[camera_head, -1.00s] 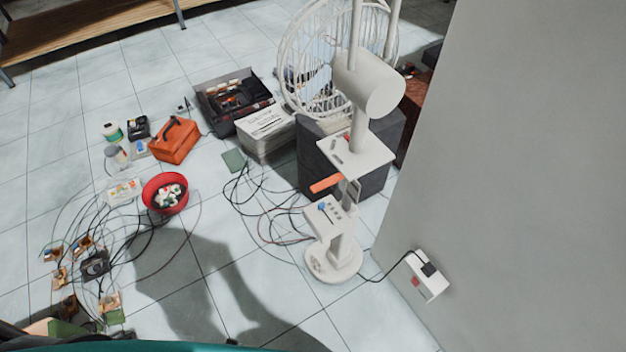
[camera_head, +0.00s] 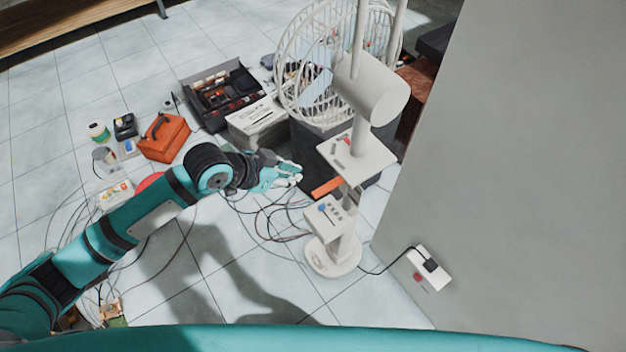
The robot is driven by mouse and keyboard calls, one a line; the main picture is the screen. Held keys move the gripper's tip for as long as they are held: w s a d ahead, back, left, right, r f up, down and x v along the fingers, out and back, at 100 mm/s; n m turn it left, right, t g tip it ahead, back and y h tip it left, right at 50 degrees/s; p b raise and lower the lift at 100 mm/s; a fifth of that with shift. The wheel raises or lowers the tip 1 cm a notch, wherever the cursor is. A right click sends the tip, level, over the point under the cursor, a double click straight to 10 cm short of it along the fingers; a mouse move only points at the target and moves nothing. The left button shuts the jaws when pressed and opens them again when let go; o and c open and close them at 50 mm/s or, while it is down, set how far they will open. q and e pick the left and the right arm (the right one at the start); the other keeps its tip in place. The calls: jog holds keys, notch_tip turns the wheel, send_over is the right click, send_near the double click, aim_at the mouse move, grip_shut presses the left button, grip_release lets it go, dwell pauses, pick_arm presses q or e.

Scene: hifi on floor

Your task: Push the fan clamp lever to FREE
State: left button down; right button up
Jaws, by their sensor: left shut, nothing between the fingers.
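The white pedestal fan (camera_head: 372,87) stands on the tiled floor beside the grey wall. Its orange clamp lever (camera_head: 327,187) sticks out to the left of the column, below a small white shelf (camera_head: 359,155). A white control box (camera_head: 328,214) with a blue knob sits lower, above the round base (camera_head: 332,258). My left gripper (camera_head: 297,176) is shut and empty, its fingertips just left of the orange lever with a small gap showing. No lettering on the clamp is readable. My right gripper is not in view.
A black toolbox (camera_head: 219,92), an orange case (camera_head: 164,138) and a stack of white papers (camera_head: 256,120) lie left of the fan. A dark grey box is behind the column. Cables spread over the floor.

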pick_arm(q)
jog(key=shift+s+d+r, duration=0.15)
jog(key=shift+r, duration=0.1)
send_over(328, 188)
jog(key=s+a, duration=0.2)
jog(key=f, duration=0.7)
jog(key=shift+a+f, duration=0.2)
notch_tip(328, 188, down, 2)
jog(key=shift+a+f, duration=0.15)
jog(key=shift+f, duration=0.75)
